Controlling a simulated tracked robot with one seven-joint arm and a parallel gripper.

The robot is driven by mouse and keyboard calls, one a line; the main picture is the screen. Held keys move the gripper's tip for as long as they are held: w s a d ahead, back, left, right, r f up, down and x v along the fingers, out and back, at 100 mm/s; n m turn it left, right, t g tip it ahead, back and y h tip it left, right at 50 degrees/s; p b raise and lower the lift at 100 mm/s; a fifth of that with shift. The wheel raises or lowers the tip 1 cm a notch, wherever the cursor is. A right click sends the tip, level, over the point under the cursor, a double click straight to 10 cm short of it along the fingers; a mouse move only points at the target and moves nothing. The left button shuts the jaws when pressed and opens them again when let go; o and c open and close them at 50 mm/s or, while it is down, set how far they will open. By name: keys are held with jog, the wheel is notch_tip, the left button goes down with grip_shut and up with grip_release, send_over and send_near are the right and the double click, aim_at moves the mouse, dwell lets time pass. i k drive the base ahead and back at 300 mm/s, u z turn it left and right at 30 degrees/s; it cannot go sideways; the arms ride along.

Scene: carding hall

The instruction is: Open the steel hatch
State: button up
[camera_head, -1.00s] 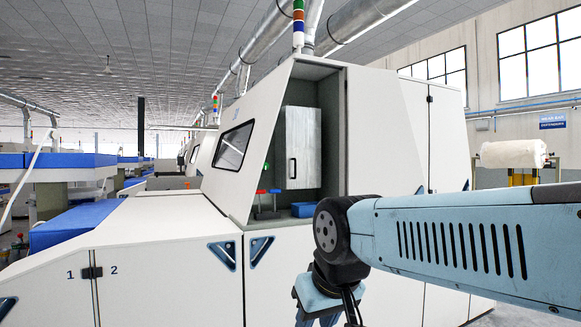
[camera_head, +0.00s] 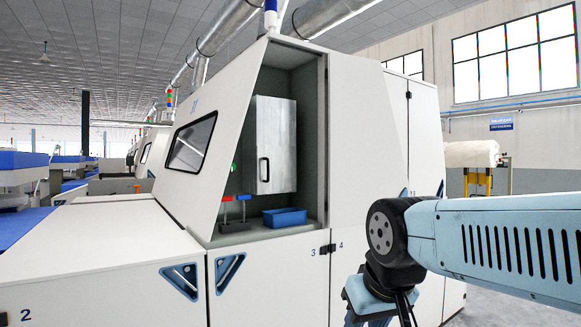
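The steel hatch (camera_head: 277,140) is a tall brushed-metal door on a box inside the open recess of the white machine. It looks shut. A black bar handle (camera_head: 264,169) stands upright near its lower left edge. My blue arm comes in from the right edge and bends downward at a black joint, to the right of and lower than the recess. My gripper is out of view below the frame. Nothing of my arm touches the hatch or covers it.
A blue bin (camera_head: 285,218) stands on the recess floor below the hatch. A red-topped lever (camera_head: 227,210) and a blue-topped lever (camera_head: 243,208) are left of it. The white machine's (camera_head: 358,150) panels frame the recess. A white roll (camera_head: 468,154) lies far right.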

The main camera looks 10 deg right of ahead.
aim_at(276, 165)
jog(key=z, duration=0.25)
jog(key=i, duration=1.2)
jog(key=u, duration=0.4)
jog(key=i, duration=0.6)
jog(key=u, duration=0.4)
jog(key=k, duration=0.75)
jog(key=u, duration=0.2)
jog(key=i, duration=0.75)
jog(key=z, duration=0.15)
